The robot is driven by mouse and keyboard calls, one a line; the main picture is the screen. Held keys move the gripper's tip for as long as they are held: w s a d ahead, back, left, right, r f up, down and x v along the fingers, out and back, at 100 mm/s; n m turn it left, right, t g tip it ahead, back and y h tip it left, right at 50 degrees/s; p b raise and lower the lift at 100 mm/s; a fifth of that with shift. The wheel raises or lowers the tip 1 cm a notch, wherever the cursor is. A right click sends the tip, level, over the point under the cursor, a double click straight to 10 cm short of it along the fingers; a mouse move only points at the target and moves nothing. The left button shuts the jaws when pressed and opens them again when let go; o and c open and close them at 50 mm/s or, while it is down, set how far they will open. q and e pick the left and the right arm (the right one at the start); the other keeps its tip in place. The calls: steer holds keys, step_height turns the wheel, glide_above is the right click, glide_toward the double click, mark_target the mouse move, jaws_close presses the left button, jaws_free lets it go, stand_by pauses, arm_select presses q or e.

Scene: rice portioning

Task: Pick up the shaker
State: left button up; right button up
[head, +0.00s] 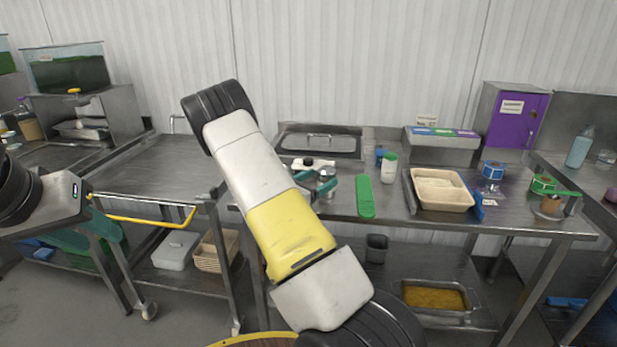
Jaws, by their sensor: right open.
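A small silvery metal container (326,177), which looks like the shaker, stands on the steel table behind my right forearm. My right gripper (318,185) reaches over the table from the centre, its teal fingers open on either side of the container. My arm hides part of the gripper, so I cannot tell whether the fingers touch it. My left gripper (88,198) is at the far left, away from the container; its finger opening is not clear. A white bottle with a green lid (389,170) stands upright further right.
A green flat utensil (365,197) lies right of the container. A pan of yellow food (434,297) sits on the lower shelf. The left steel table (150,165) is clear.

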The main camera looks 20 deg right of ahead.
mark_target(332, 170)
steer(key=x, duration=0.6)
steer(key=shift+w+d+r, duration=0.15)
steer(key=shift+d+r, duration=0.1)
steer(key=shift+d, duration=0.1)
steer(key=c, duration=1.5)
steer(key=shift+r, duration=0.1)
steer(key=shift+c, duration=0.2)
